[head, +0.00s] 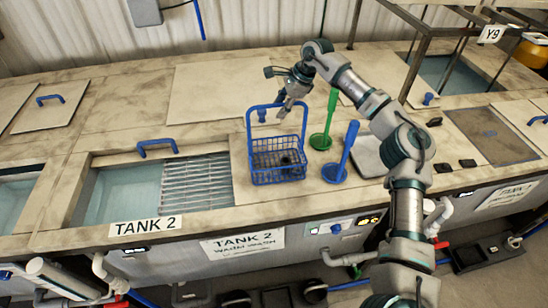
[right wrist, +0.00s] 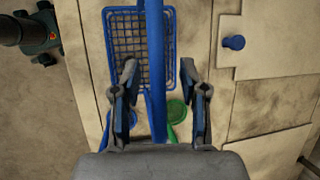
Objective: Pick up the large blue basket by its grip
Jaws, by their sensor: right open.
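The large blue basket (head: 277,179) stands upright on the worktop right of the Tank 2 opening, its tall handle raised. It has a mesh body and something dark inside. My right gripper (head: 284,110) is above it, pointing down at the top bar, the grip (head: 261,107). In the right wrist view the basket (right wrist: 112,45) lies below, and its grip (right wrist: 155,65) runs between the two spread fingers of my right gripper (right wrist: 159,78). The fingers are open; I cannot tell whether either touches the grip. My left gripper is not in view.
A green paddle (head: 328,120) and a blue paddle (head: 343,155) stand close right of the basket. Tank 2 (head: 125,195) is open, with a metal grate (head: 196,182). A metal frame (head: 412,60) rises at the right.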

